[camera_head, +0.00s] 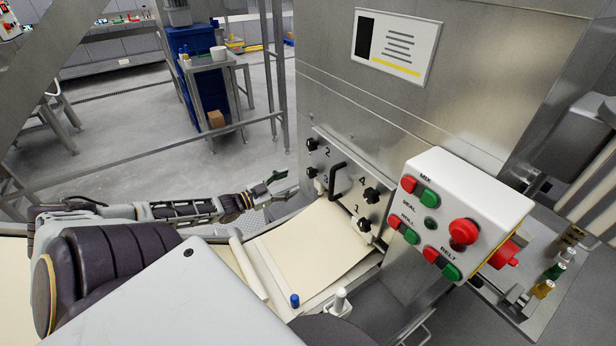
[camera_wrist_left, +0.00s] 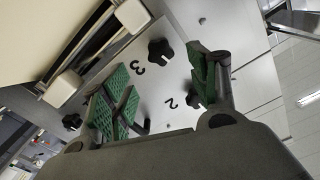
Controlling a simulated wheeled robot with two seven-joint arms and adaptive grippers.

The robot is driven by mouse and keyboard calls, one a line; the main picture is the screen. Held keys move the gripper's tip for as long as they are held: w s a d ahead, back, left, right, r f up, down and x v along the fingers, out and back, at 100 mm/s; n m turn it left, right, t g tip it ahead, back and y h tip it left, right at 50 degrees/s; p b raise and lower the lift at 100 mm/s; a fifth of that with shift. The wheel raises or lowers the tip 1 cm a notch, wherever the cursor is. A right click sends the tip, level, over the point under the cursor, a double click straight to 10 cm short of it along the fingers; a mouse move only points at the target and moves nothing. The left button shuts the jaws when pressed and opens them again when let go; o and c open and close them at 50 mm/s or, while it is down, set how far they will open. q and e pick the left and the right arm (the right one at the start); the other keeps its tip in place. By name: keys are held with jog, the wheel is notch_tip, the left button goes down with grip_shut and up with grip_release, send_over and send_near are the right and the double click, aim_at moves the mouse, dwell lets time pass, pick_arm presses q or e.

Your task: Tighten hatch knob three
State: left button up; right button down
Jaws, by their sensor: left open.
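The steel hatch plate (camera_head: 345,160) carries several black star knobs, painted numbers and a black bar handle (camera_head: 339,178). Knob three (camera_head: 311,172) looks to be the lower left one in the head view. In the left wrist view, knob three (camera_wrist_left: 160,52) sits beside the painted 3, uncovered. Knob two (camera_head: 312,144) is above it; in the wrist view a finger partly hides it. My left gripper (camera_head: 283,184) is open and empty, just left of and slightly below knob three, with green-padded fingers. In the wrist view its fingers (camera_wrist_left: 158,90) stand apart before the plate. My right gripper is not in view.
A control box (camera_head: 465,205) with red and green buttons juts out right of the hatch. A pale pasta sheet (camera_head: 315,250) lies below the hatch. A metal rail (camera_head: 215,133) runs behind my left arm. Open floor lies beyond it.

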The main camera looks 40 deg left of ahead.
aim_at(309, 174)
pick_arm(q)
jog(key=shift+b+x, duration=0.65)
jog(key=shift+x, duration=1.35)
jog(key=shift+w, duration=0.2)
jog(key=shift+w+d+b, duration=0.25)
jog(key=shift+w+b, duration=0.05)
jog(key=shift+w, duration=0.3)
jog(key=shift+w+d, duration=0.1)
jog(key=shift+w, duration=0.3)
jog(key=shift+w+d, duration=0.1)
jog(key=shift+w, duration=0.25)
jog(key=shift+w+d+b, duration=0.1)
jog(key=shift+w+b, duration=0.3)
jog(key=shift+w, duration=0.15)
jog(key=shift+w+d, duration=0.15)
jog(key=shift+w, duration=0.15)
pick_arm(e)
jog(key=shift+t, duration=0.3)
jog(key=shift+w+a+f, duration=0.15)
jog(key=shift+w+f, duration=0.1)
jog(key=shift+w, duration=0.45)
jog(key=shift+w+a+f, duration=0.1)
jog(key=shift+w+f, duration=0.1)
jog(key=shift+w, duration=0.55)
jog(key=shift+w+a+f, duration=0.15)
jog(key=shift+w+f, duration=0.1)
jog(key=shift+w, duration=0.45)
